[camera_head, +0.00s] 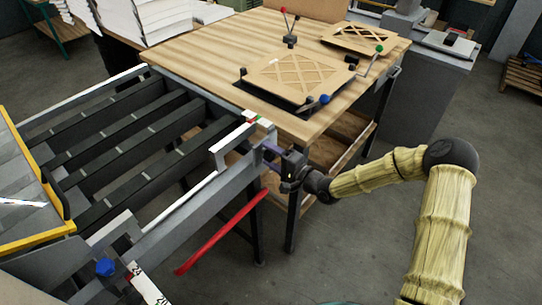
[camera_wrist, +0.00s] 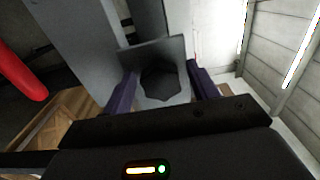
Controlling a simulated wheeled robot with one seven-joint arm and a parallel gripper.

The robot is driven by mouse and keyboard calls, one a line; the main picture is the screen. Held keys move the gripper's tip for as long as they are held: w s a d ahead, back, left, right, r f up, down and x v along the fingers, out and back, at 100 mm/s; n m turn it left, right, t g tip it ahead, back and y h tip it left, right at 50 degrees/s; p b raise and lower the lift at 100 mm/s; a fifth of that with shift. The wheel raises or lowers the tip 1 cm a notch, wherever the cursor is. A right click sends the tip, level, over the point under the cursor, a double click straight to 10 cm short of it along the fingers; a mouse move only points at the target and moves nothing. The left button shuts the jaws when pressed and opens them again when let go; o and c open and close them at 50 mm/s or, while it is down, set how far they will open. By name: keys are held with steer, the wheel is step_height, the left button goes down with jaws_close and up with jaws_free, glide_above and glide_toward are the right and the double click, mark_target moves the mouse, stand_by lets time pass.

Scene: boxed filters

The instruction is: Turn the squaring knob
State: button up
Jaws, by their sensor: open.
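A dark faceted knob (camera_wrist: 160,82) sits on a grey metal bracket (camera_wrist: 100,50) in the wrist view. My gripper (camera_wrist: 164,90) is open, with one purple finger on each side of the knob. I see small gaps beside the knob; contact is not clear. In the head view my gripper (camera_head: 270,151) is at the right end of the conveyor's grey side rail (camera_head: 190,205), near the wooden table's front corner. The knob is hidden there behind the fingers and rail end.
A red bar (camera_head: 222,231) slants below the rail. A wooden table (camera_head: 205,50) stands behind, bearing a lattice panel (camera_head: 290,80) in a black fixture with levers. A blue knob (camera_head: 105,267) is on the frame at lower left.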

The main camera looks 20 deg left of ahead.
steer(key=shift+d, duration=0.1)
steer(key=b+v, duration=0.2)
steer(key=v, duration=1.5)
steer(key=shift+d+f, duration=0.1)
steer(key=s+d+f+n+g+h+p, duration=0.2)
steer(key=d+n+h, duration=0.2)
steer(key=d+h, duration=0.85)
steer(key=s+d+r+g+h+p, duration=0.2)
steer(key=s+d+r+h, duration=0.2)
steer(key=s+r, duration=0.7)
steer(key=shift+s+d+r+n, duration=0.3)
steer(key=shift+s+d+r, duration=0.1)
steer(key=shift+d, duration=0.4)
